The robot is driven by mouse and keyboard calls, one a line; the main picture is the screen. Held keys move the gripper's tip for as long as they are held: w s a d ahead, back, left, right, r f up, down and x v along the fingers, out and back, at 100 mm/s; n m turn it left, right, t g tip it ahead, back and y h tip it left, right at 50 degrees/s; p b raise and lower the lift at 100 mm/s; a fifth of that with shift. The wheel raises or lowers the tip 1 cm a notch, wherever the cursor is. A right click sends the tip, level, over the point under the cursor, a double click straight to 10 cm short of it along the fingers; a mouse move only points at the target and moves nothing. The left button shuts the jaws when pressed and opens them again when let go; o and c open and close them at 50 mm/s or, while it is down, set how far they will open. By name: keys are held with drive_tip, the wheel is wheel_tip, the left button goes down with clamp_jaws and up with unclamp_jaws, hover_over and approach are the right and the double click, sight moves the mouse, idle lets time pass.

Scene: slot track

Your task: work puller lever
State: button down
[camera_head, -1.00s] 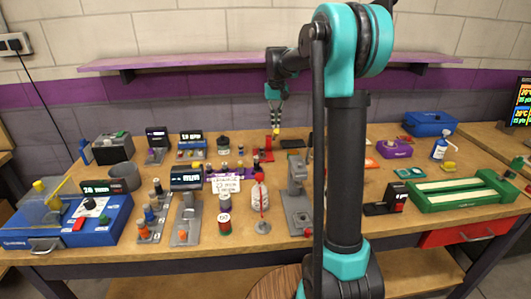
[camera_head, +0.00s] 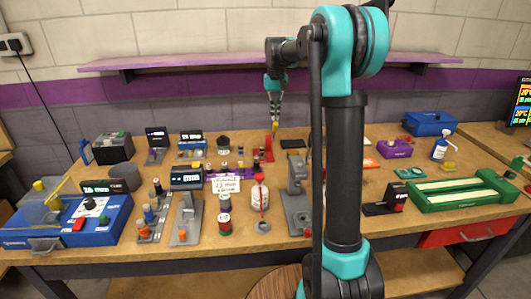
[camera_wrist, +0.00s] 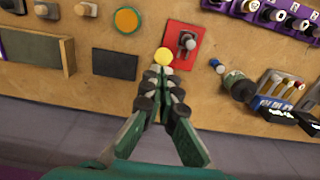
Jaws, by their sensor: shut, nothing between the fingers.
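My gripper (camera_head: 274,120) is at the back of the bench, pointing down, with its fingers together and empty. It also shows in the wrist view (camera_wrist: 166,76). A yellow ball knob (camera_wrist: 163,57) lies right at the fingertips in the wrist view; I cannot tell whether they touch. Beside it is a red plate (camera_wrist: 178,54) with a grey lever (camera_wrist: 187,41). In the head view the red fixture (camera_head: 268,147) stands just below the gripper, with the yellow knob (camera_head: 275,127) near its top. How the knob joins the fixture is not clear.
A dark flat pad (camera_head: 293,143) lies right of the red fixture. A purple rack (camera_head: 225,173) stands to the left and nearer. A grey press-like stand (camera_head: 297,195) is in front. A purple shelf (camera_head: 210,62) runs along the wall behind.

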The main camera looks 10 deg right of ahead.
drive_tip(key=shift+r, duration=0.15)
drive_tip(key=w+r, duration=0.5)
drive_tip(key=r, duration=0.2)
drive_tip(key=shift+r, duration=0.4)
idle(0.8)
drive_tip(key=shift+s, duration=0.1)
